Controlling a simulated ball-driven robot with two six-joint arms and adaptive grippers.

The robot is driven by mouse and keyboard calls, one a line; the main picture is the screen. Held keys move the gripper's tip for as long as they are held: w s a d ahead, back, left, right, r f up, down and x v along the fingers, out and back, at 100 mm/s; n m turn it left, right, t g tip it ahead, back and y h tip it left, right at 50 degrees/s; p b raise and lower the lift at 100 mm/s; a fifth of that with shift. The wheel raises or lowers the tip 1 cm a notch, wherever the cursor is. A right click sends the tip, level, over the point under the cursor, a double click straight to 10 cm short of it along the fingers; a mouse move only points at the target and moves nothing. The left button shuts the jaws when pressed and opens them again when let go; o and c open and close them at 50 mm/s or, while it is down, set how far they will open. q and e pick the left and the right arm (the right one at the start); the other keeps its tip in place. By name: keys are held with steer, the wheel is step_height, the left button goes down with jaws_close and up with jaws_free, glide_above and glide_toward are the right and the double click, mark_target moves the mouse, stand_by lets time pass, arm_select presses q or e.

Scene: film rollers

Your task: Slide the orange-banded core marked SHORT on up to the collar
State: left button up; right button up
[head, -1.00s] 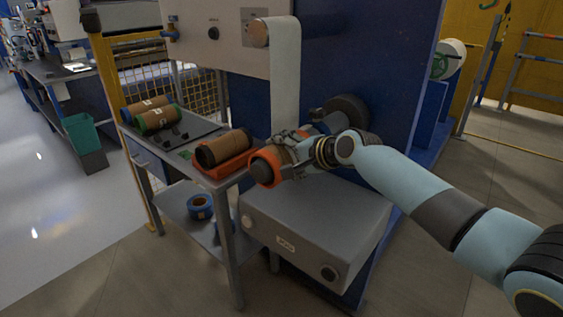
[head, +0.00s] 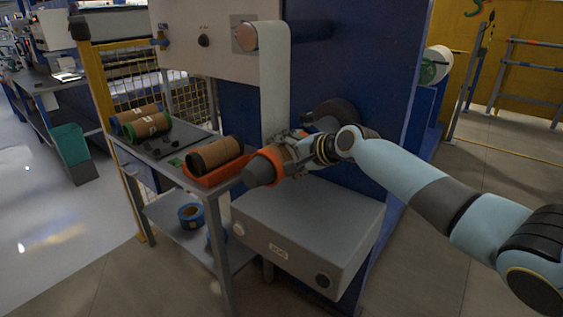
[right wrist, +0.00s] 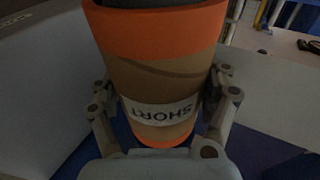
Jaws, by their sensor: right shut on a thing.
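The orange-banded core (head: 274,163) is around a dark grey spindle (head: 257,173), whose tapered end sticks out of the near orange band. In the right wrist view the brown core (right wrist: 165,80) has an orange band at each end and a white label reading SHORT, upside down. My right gripper (right wrist: 160,108) is shut on the core, one finger on each side; it also shows in the head view (head: 291,152). A dark round disc (head: 338,114) shows behind the gripper; I cannot tell if it is the collar. My left gripper is not in view.
A grey box (head: 300,230) stands below the spindle. A pale film web (head: 275,90) hangs just behind it.

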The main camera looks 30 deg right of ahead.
steer(key=shift+d, duration=0.15)
steer(key=shift+w+d+r+b, duration=0.1)
steer(key=shift+w+d+b, duration=0.2)
steer(key=shift+d, duration=0.2)
steer(key=o, duration=1.4)
steer(key=shift+d, duration=0.1)
